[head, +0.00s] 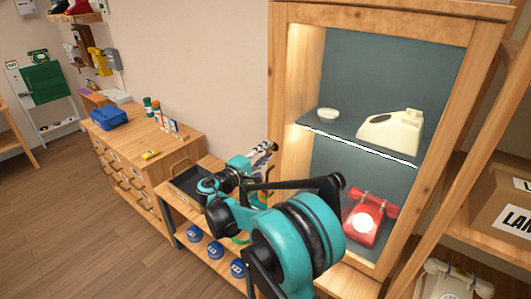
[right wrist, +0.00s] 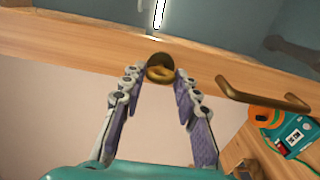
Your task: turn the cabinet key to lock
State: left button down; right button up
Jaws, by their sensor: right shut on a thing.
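The wooden display cabinet (head: 277,80) stands right of centre in the head view, with its front frame facing me. In the right wrist view its wooden frame (right wrist: 70,45) crosses the picture, with a brass key (right wrist: 160,70) at a round lock. My right gripper (right wrist: 159,76) has its two fingertips closed on the key from both sides. In the head view the right gripper (head: 262,152) is at the cabinet's left frame edge, and the key is hidden there. The key's exact angle is hard to tell. My left gripper is not in view.
A brass handle (right wrist: 262,94) is right of the key. The cabinet holds a cream phone (head: 392,132), a small white dish (head: 327,115) and a red phone (head: 368,217). A wooden drawer unit (head: 125,150) stands left; a cardboard box (head: 502,205) is right. The floor at left is clear.

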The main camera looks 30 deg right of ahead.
dwell(0.3)
jog(key=o, duration=1.2)
jog(key=shift+c, duration=0.2)
jog(key=shift+a, duration=0.1)
jog(key=v, duration=1.1)
jog(key=shift+s+a, duration=0.15)
jog(key=shift+a, duration=0.2)
jog(key=shift+f, duration=0.1)
